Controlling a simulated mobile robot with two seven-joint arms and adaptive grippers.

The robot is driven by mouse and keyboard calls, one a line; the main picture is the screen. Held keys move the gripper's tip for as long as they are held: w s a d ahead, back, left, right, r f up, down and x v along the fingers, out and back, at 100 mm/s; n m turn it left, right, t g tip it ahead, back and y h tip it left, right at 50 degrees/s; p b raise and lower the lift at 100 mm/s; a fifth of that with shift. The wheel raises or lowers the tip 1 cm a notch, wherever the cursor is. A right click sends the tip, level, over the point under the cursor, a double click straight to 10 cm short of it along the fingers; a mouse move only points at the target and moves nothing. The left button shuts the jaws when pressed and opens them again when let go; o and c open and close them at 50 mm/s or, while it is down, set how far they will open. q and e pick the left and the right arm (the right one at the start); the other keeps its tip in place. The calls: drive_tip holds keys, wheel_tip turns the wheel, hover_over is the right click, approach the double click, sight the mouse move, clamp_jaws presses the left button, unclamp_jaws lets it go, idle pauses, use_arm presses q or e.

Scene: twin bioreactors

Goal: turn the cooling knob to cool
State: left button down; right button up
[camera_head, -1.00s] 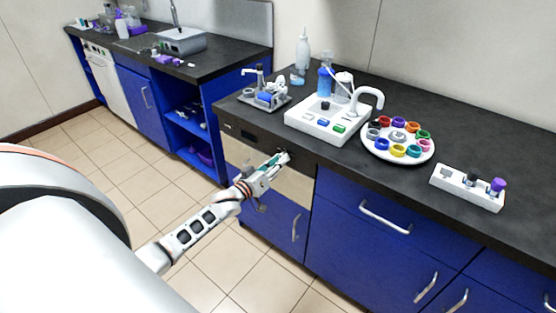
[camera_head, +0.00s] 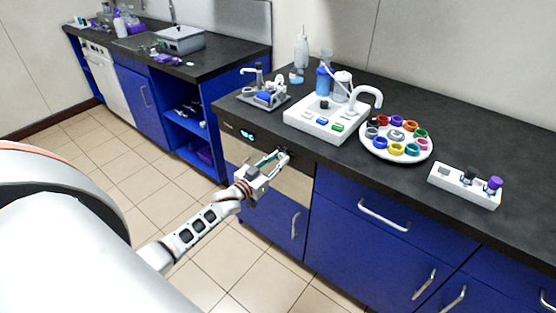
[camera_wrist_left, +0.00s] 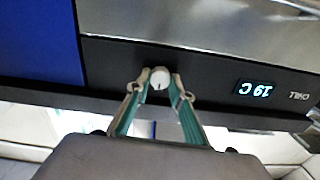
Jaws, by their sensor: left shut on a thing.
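The cooling knob (camera_wrist_left: 160,78) is a small round light knob with a dark mark, on a black control strip (camera_wrist_left: 205,85) in the left wrist view. My left gripper (camera_wrist_left: 160,84) has its two fingertips on either side of the knob and is shut on it. In the head view my left gripper (camera_head: 281,155) reaches the appliance front under the counter and hides the knob. A lit display (camera_wrist_left: 258,88) on the strip shows 19 C upside down in the wrist view; it also glows in the head view (camera_head: 247,136). My right gripper is not in view.
On the dark counter stand a white device with a curved spout (camera_head: 325,125), a round tray of coloured rings (camera_head: 368,148) and a white block with vials (camera_head: 462,192). Blue drawers with handles (camera_head: 385,215) are right of the appliance. The tiled floor (camera_head: 240,285) in front is clear.

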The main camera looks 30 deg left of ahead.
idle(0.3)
use_arm(q)
drive_tip(key=c, duration=1.8)
unclamp_jaws()
drive_tip(key=s, duration=0.8)
drive_tip(key=s+a, duration=0.1)
drive_tip(key=s, duration=0.3)
